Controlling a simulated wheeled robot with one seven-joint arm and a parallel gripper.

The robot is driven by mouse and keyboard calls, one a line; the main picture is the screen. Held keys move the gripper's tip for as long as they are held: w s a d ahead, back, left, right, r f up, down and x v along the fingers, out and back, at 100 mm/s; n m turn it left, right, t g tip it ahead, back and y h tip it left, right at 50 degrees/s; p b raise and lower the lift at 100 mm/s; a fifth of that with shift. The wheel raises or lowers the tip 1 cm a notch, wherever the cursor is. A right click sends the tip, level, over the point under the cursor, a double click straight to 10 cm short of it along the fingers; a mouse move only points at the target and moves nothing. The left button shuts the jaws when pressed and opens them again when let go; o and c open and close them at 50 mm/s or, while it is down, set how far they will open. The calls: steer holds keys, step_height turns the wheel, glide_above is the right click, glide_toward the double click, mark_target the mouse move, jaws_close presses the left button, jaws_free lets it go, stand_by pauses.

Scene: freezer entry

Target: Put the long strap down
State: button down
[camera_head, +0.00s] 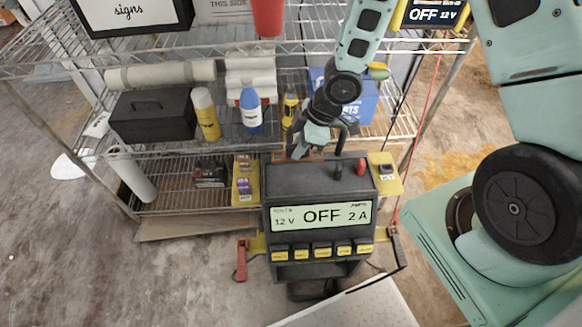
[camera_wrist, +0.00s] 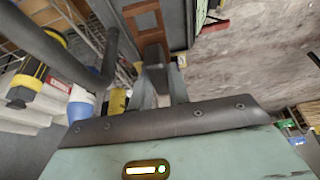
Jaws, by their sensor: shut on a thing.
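The charger-like box (camera_head: 318,185) is dark, with a display reading OFF, 12 V and 2 A, and stands upright in front of the shelf. My gripper (camera_head: 306,148) is at the box's top rear edge. It is shut on a brown-orange piece with rectangular openings, which I take to be the long strap (camera_head: 314,156). In the wrist view the strap (camera_wrist: 145,17) sticks out beyond my gripper (camera_wrist: 157,75). A dark block is between the fingers. How far the strap runs behind the box is hidden.
The wire shelf (camera_head: 172,150) holds a black toolbox (camera_head: 153,115), a yellow bottle (camera_head: 206,114), a blue bottle (camera_head: 250,110) and a blue box (camera_head: 361,100). A dark curved handle (camera_wrist: 62,62) is close beside my gripper. A white surface (camera_head: 355,308) is at the front.

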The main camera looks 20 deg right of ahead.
step_height(320, 180, down, 10)
steer(key=shift+b, duration=1.15)
steer(key=c, duration=1.1)
jaws_free()
steer(key=shift+c, duration=0.2)
steer(key=shift+o, duration=0.2)
steer(key=shift+r, duration=0.1)
